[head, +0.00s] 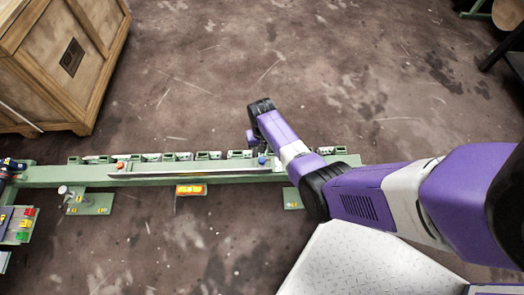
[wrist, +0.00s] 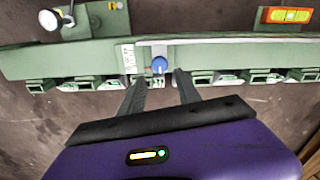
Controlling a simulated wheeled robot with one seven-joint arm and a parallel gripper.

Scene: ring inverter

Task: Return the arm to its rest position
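My purple arm reaches in from the right in the head view, over the right end of a long green rail (head: 60,176). In the wrist view my gripper (wrist: 159,76) has its two dark fingers apart, with nothing held between them. A blue knob (wrist: 159,65) on the rail (wrist: 80,58) shows between the fingertips; whether they touch it I cannot tell. The blue knob also shows in the head view (head: 262,160), just below my arm's end. My fingers are hidden in the head view.
A wooden crate (head: 60,65) stands at upper left. A dark-legged stand (head: 500,48) is at upper right.

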